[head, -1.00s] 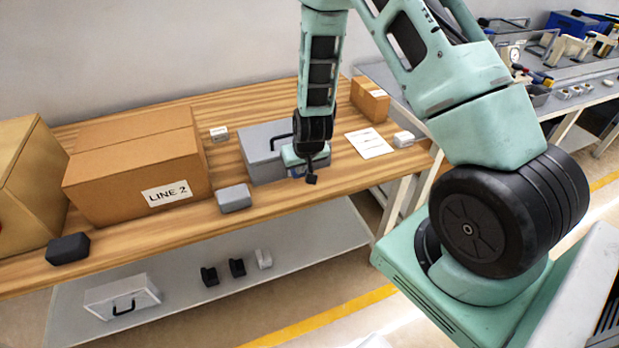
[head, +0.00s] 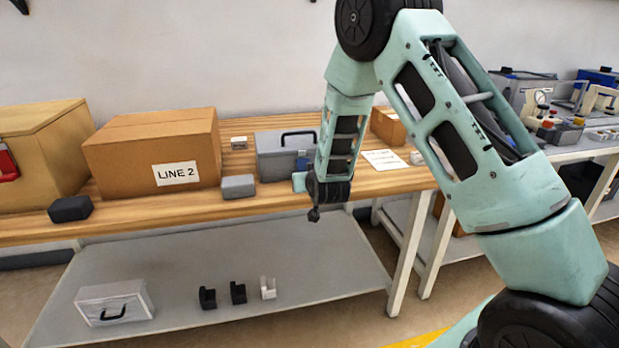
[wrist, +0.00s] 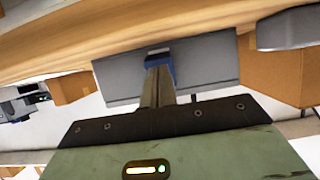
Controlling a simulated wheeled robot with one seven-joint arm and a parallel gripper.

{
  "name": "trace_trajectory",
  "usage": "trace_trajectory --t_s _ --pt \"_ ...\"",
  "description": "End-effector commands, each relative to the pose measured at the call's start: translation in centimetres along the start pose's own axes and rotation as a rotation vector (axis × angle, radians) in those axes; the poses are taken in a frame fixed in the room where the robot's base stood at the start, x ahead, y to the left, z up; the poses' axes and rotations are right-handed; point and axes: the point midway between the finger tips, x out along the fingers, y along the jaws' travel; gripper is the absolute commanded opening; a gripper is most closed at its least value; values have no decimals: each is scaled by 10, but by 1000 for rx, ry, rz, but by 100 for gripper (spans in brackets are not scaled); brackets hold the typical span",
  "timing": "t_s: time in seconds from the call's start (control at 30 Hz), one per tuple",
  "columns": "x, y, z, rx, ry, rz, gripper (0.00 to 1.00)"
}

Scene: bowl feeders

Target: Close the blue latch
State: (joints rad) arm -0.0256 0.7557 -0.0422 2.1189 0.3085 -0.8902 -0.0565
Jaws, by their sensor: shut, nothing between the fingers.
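The blue latch (head: 302,163) is on the front of a grey toolbox (head: 272,164) with a black top handle, on the wooden bench. My forearm hides the toolbox's right part. The grey toolbox front (wrist: 205,68) appears upside down there. I cannot tell whether the latch is open or closed.
A grey block (head: 238,187) and the LINE 2 carton (head: 150,150) stand left of the toolbox. A small carton (head: 388,125) and a paper sheet (head: 385,160) lie to the right. The lower shelf (head: 220,270) holds a white case (head: 114,302) and small brackets.

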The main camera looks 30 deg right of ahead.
Motion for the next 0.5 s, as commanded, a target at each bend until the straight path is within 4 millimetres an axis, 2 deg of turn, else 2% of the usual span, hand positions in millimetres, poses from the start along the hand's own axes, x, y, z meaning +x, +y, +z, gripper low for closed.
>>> trace_trajectory --t_s 0.03,0.5 --pt "2 0 4 0 15 0 0" --pt "-4 0 -9 -1 7 0 0"
